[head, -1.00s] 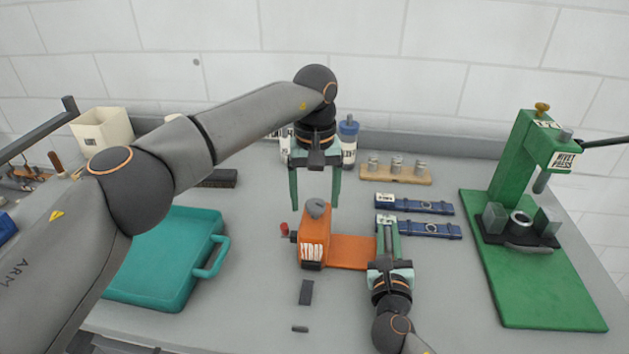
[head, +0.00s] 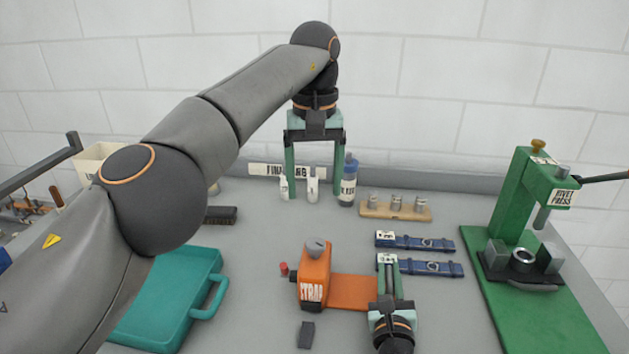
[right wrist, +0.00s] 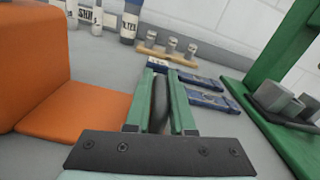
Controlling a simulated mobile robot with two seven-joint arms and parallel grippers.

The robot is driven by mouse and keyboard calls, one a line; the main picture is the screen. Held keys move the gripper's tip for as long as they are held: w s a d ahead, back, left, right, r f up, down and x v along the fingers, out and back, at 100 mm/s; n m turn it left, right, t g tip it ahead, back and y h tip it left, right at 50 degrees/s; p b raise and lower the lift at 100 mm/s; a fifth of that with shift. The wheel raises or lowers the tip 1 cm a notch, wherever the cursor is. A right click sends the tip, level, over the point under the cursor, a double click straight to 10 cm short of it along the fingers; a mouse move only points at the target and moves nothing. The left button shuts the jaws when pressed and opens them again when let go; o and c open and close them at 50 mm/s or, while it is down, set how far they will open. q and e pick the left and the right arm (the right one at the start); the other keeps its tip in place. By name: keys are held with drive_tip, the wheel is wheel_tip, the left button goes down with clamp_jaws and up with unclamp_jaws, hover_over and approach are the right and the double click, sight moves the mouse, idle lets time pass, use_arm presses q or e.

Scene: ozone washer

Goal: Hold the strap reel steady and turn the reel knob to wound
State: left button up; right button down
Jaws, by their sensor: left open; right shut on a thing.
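The orange strap reel (head: 314,278), labelled STRAP, stands upright mid-table with a flat orange base (head: 352,292) reaching right. Its grey reel knob (head: 317,244) is on top; I cannot read its setting. My left gripper (head: 315,192) is open and empty, pointing down, above and behind the reel, well clear of the knob. My right gripper (head: 388,264) is at the right end of the base. In the right wrist view its fingers (right wrist: 158,88) are closed on a dark upright piece (right wrist: 159,105) at the base's end, partly hidden between them.
Bottles (head: 348,183) and a wooden block with metal cylinders (head: 396,211) stand behind. Two blue straps (head: 420,268) lie beside the right gripper. A dark block (head: 306,333) lies in front.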

drive_tip(key=shift+f, duration=0.1)
drive_tip(key=c, duration=0.7)
unclamp_jaws()
